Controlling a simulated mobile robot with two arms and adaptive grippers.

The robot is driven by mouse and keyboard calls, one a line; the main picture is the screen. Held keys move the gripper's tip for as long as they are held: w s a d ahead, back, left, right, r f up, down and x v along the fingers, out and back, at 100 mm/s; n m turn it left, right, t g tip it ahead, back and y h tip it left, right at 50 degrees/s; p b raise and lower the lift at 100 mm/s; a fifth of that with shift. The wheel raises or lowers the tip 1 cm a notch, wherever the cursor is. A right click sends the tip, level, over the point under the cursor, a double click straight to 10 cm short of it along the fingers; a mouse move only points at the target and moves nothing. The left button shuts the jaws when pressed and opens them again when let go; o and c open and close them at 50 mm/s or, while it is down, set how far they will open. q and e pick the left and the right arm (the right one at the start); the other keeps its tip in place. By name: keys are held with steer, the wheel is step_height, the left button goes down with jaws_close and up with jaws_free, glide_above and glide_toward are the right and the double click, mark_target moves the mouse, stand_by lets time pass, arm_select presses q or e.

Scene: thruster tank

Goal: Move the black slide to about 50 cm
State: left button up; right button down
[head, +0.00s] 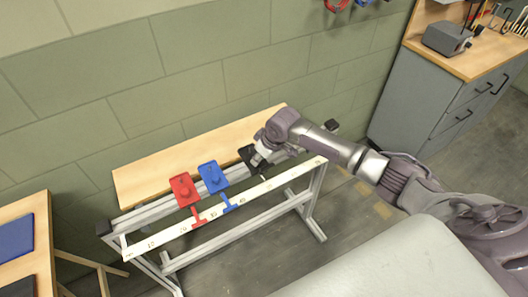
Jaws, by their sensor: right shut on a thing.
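The black slide (247,154) sits on the metal rail, to the right of the blue slide (212,177) and the red slide (184,188). My right gripper (260,157) comes in from the right and is shut on the black slide. The gripper and wrist hide part of the slide, and I cannot make out its pointer. The white scale (165,238) runs along the front of the rail with rising numbers toward the right. The blue pointer is between 30 and 40, the red one between 20 and 30. My left gripper is not in view.
A wooden board (150,173) lies behind the rail, against the green block wall. A grey cabinet (420,95) stands at the right. A wooden table (42,210) stands at the left.

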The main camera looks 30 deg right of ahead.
steer(key=shift+d, duration=0.15)
steer(key=c, duration=0.9)
jaws_free()
steer(key=shift+c, duration=0.2)
steer(key=v, duration=1.2)
steer(key=shift+f, duration=0.1)
